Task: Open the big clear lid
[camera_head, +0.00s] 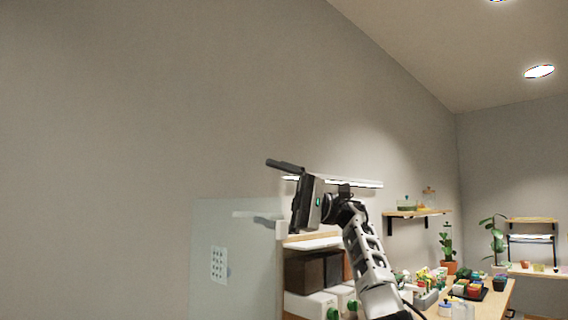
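A large pale, see-through panel (212,290), which looks like the big clear lid, stands upright at the lower left, beside a wooden cabinet. A pale bar, perhaps its handle, shows near its top right. My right gripper (281,196) is raised in front of the cabinet, to the right of the panel's top. I see no contact with the panel. My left gripper is out of view.
The cabinet (283,262) holds dark boxes (305,271) and white bins (307,304). A wooden table (497,304) with pots and trays stands at the lower right. A wall shelf (418,213) holds jars. The upper left wall is bare.

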